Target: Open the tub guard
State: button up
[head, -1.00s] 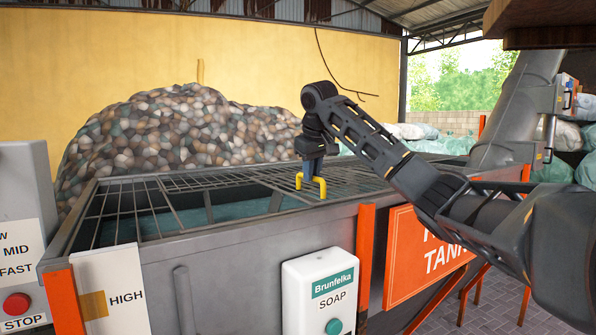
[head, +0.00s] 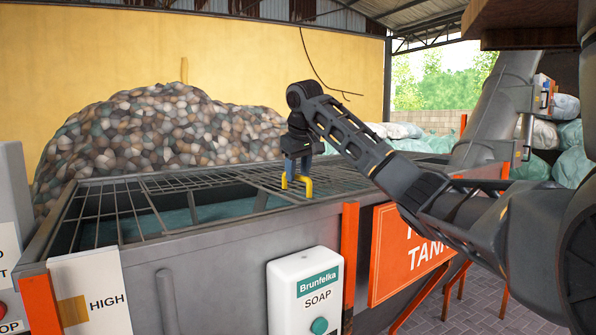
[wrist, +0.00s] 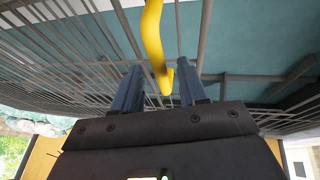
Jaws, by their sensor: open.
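The tub guard (head: 127,206) is a dark metal bar grating lying flat over the long grey tub (head: 205,275). A yellow handle (head: 309,187) stands on it near the tub's front rim. My gripper (head: 297,174) points down at the handle from above, with its fingers at the handle's top. In the wrist view the handle (wrist: 152,35) shows between the two blue-grey fingers of my gripper (wrist: 160,70), which are open with a gap on both sides. Contact cannot be made out. Bluish water (wrist: 240,45) shows beneath the bars.
A white soap dispenser (head: 305,295) and an orange tank sign (head: 405,255) are on the tub's front. Orange posts (head: 349,265) stand along it. A control box (head: 10,200) is at the far left. A large pile of flakes (head: 165,130) rises behind the tub.

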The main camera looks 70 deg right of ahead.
jog(key=v, duration=0.7)
jog(key=shift+a+r+b, duration=0.15)
jog(key=shift+r+b, duration=0.15)
jog(key=shift+b, duration=0.05)
jog(key=shift+s, duration=0.1)
